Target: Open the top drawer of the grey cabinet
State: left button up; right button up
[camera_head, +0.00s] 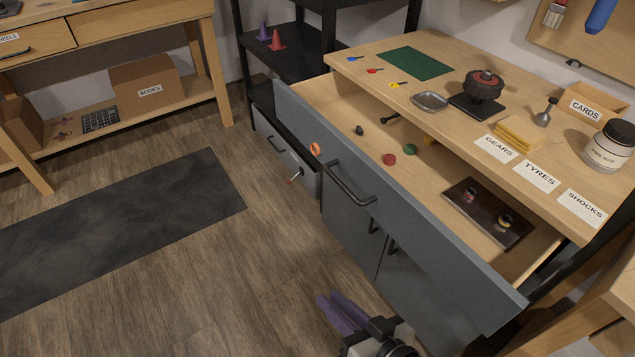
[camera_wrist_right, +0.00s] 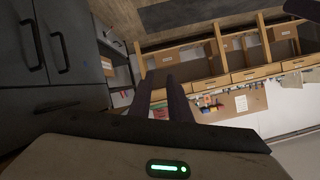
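The grey cabinet (camera_head: 352,228) has a wooden top, and its wide top drawer (camera_head: 410,222) is pulled far out. A black bar handle (camera_head: 350,184) is on its grey front. Inside the drawer are a red disc (camera_head: 389,160), a green disc (camera_head: 410,149), small black parts and a dark tray (camera_head: 470,225) with two small items. My right gripper (camera_head: 334,304) is low in front of the cabinet, apart from the drawer handle. Its two fingers, also in the right wrist view (camera_wrist_right: 160,80), have a gap with nothing between them. My left gripper is out of view.
Cabinet doors with handles (camera_head: 392,246) are below the drawer. A black shelf unit (camera_head: 283,56) stands behind. The worktop (camera_head: 450,72) holds a green mat, a jar, labels and small parts. A dark floor mat (camera_head: 120,228) lies left; the floor between is clear.

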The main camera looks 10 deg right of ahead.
jog(key=w+r+m+t, duration=0.5)
jog(key=w+r, duration=0.1)
jog(key=m+t+h+b, duration=0.2)
jog(key=m+t+h, duration=0.1)
jog(key=m+h, duration=0.25)
send_near(340, 180)
jog(key=shift+m+y, duration=0.35)
jog(key=shift+m, duration=0.2)
jog(key=x, duration=1)
jog(key=shift+d+f, duration=0.1)
jog(key=shift+f, duration=0.2)
grip_shut()
